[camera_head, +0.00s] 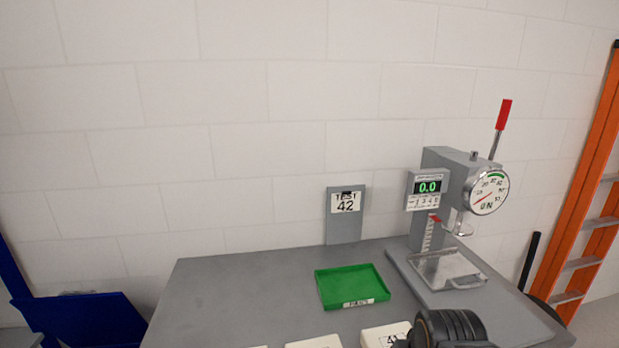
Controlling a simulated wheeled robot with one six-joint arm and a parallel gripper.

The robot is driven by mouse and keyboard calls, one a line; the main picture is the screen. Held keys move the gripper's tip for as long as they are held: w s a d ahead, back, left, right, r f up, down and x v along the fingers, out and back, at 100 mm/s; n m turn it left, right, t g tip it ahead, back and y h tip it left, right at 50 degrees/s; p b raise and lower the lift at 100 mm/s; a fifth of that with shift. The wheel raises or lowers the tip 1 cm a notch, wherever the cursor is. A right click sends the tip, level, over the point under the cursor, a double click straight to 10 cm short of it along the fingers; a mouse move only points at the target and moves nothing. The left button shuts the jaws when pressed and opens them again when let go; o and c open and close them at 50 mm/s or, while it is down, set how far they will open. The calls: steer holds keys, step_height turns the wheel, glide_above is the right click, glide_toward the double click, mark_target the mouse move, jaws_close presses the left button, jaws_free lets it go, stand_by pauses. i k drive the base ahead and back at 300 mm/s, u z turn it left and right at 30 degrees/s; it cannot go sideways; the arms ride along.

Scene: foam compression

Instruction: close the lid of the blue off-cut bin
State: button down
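A blue object that looks like the off-cut bin (85,318) stands at the lower left, on the left side of the table. Its lower part is cut off by the picture edge. A broad blue panel slopes there, and I cannot tell for sure whether it is the raised lid or a bin wall. A dark ribbed part of my arm shows at the bottom, right of the middle, over the table's front. My gripper's fingers do not show.
The grey table (225,290) holds a green tray (350,285), pale labelled blocks (385,335) at the front, a "TEST 42" sign (345,215) and a press with a gauge (450,200). An orange ladder (582,200) leans at the right. The table's left part is clear.

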mark_target(94, 319)
steer(key=u, duration=2.45)
steer(key=k, duration=1.1)
steer(key=u, duration=0.85)
steer(key=i, duration=2.8)
steer(key=z, duration=1)
steer(key=i, duration=1)
steer(key=z, duration=1.5)
steer(key=i, duration=0.6)
steer(key=z, duration=0.45)
